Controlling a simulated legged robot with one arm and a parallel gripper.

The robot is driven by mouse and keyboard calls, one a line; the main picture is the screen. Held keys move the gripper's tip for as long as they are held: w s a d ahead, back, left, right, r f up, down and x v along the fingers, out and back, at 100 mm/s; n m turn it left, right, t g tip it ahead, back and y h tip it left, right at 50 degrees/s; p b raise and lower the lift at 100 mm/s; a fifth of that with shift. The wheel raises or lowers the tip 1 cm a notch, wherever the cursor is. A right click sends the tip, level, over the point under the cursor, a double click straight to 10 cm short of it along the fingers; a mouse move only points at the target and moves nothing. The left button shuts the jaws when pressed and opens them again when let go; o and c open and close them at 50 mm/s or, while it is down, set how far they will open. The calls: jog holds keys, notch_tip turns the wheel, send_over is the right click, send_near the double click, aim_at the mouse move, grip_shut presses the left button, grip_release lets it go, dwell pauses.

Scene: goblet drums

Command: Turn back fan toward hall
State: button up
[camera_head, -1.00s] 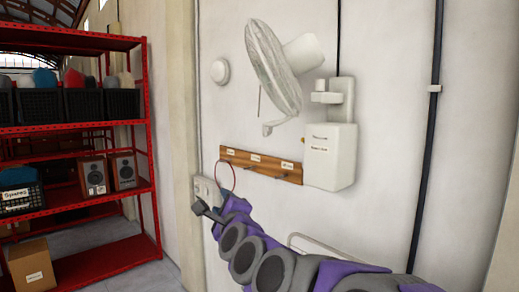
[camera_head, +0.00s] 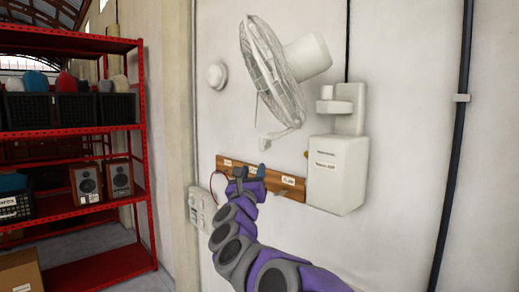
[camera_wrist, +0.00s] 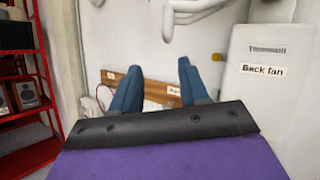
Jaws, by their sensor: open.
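The back fan (camera_head: 272,70) is a white wall fan in a wire cage, mounted high on the wall and facing left in the head view. Its white wall box (camera_head: 338,172) sits below the bracket; in the wrist view the box (camera_wrist: 268,75) carries a "Back fan" label. A small brass-coloured knob (camera_wrist: 217,57) shows at the box's left side. My gripper (camera_head: 250,172) is below the fan, in front of the wooden rail. In the wrist view its two blue fingers (camera_wrist: 158,75) are apart with nothing between them. White parts of the fan show above them.
A wooden rail (camera_head: 290,187) with labels and hooks is on the wall behind my gripper. A red loop hangs at its left end. A red shelf (camera_head: 75,130) with crates and speakers (camera_head: 88,183) stands left. A black pipe (camera_head: 457,150) runs down the wall at right.

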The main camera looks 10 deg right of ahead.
aim_at(267, 148)
jog(key=p+x, duration=0.1)
jog(key=x, duration=0.3)
jog(key=d+p+x, duration=0.1)
jog(key=x, duration=0.3)
jog(key=s+d+p+x, duration=0.1)
jog(key=x, duration=0.3)
jog(key=shift+w+r+p, duration=0.2)
jog(key=shift+r+p, duration=0.05)
jog(key=shift+p, duration=0.1)
jog(key=shift+w+p, duration=0.4)
jog(key=shift+w, duration=0.1)
jog(key=shift+w+a+r, duration=0.2)
jog(key=shift+w+a, duration=0.05)
jog(key=shift+a, duration=0.35)
jog(key=shift+d, duration=0.55)
jog(key=shift+c, duration=0.5)
jog(key=shift+d, duration=0.1)
jog(key=shift+c, duration=0.9)
jog(key=shift+a, duration=0.3)
grip_shut()
